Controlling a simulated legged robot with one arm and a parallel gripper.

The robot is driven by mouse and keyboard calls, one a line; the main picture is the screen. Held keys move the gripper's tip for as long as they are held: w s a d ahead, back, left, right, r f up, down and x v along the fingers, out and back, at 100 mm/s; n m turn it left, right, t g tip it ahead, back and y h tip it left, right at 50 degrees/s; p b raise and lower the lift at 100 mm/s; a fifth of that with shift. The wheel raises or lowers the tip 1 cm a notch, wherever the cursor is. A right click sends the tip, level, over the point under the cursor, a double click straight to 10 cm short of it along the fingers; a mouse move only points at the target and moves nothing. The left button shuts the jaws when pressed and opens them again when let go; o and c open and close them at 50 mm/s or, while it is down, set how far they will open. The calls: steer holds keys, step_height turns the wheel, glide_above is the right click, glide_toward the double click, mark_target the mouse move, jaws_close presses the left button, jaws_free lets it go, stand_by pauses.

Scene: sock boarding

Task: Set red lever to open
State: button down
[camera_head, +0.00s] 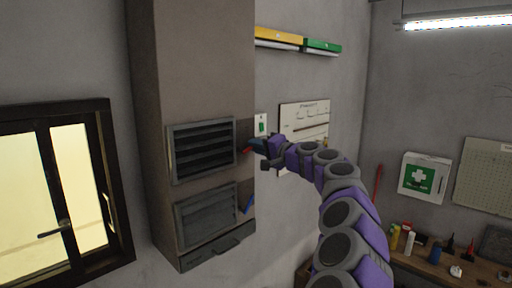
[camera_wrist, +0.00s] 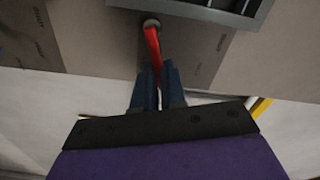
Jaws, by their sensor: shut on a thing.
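The red lever (camera_wrist: 152,42) shows in the wrist view, hanging from a round grey pivot on the side panel of the tall box. Its upper part is bare, and its lower part runs between the dark blue fingers of my gripper (camera_wrist: 159,78). The fingers are shut on it. In the head view my gripper (camera_head: 257,146) reaches the right side of the box, and only a small red part of the lever (camera_head: 247,150) shows at its tips. The fingers and arm hide the rest. I cannot tell which lever position is marked open.
The tall brown box (camera_head: 190,60) carries an upper vent with slats (camera_head: 203,150) and a lower vent (camera_head: 208,215). A blue lever (camera_head: 248,204) sits below my gripper. A green switch (camera_head: 261,125) and a whiteboard (camera_head: 304,115) are close by on the wall.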

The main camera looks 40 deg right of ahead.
steer(key=c, duration=1.6)
jaws_free()
steer(key=shift+d+f, duration=0.1)
steer(key=shift+f, duration=0.05)
steer(key=o, duration=0.4)
steer(key=shift+d, duration=0.3)
steer(key=shift+s+a, duration=0.1)
steer(key=s+d+b, duration=0.1)
steer(key=s+b, duration=0.2)
steer(key=s, duration=1.4)
steer(key=shift+d+b, duration=0.35)
steer(key=shift+b, duration=0.05)
